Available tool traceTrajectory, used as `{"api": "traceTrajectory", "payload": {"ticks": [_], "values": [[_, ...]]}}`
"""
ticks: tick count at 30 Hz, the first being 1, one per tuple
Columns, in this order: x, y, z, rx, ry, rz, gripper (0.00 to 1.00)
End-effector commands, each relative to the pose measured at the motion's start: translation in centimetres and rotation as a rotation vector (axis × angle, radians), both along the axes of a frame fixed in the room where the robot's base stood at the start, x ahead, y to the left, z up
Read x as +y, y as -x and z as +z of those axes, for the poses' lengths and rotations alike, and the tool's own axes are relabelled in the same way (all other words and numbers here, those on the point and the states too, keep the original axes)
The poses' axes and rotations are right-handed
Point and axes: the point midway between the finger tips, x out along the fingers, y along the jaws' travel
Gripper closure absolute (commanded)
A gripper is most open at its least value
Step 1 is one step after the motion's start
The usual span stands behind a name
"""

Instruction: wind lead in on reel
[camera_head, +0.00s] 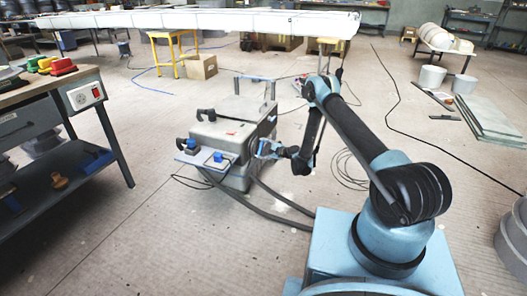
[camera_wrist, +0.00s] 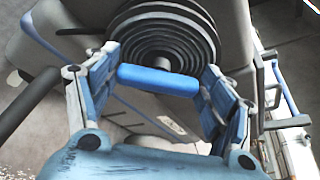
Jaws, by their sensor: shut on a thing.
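My gripper (camera_head: 268,149) is at the right side of a grey boxy machine (camera_head: 222,136) standing on the floor. In the wrist view, my gripper's two blue-padded fingers (camera_wrist: 163,75) are closed on a blue cylindrical handle (camera_wrist: 158,80), one finger at each end. Behind the handle is a round reel (camera_wrist: 152,30) of dark concentric rings, seen nearly face on. I cannot tell how much of the rings is lead. In the head view the reel and handle are mostly hidden by my gripper. A thin dark lead (camera_head: 347,168) lies in loose loops on the floor right of the machine.
Thick dark hoses (camera_head: 282,200) run along the floor from the machine. A workbench (camera_head: 50,110) stands at left, a long white mould (camera_head: 210,20) at the back. Flat slabs (camera_head: 487,118) lie at right. Another dark cable (camera_head: 400,100) crosses open floor.

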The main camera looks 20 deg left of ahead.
Motion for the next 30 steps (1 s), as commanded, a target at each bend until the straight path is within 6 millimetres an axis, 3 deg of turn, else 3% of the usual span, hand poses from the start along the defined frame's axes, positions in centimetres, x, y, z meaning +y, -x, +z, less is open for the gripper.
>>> {"api": "traceTrajectory", "payload": {"ticks": [2, 3, 5, 20, 30], "values": [[-0.1, -0.1, 0.0, -0.001, 0.002, -0.001, 0.68], [-0.1, -0.1, 0.0, -0.001, 0.001, -0.002, 0.18], [-0.1, -0.1, 0.0, -0.001, 0.001, -0.002, 0.05], [0.1, 0.0, 0.4, 0.0, 0.0, 0.0, 0.05], [0.0, -0.1, 4.5, 0.0, 0.001, -0.002, 0.05]]}}
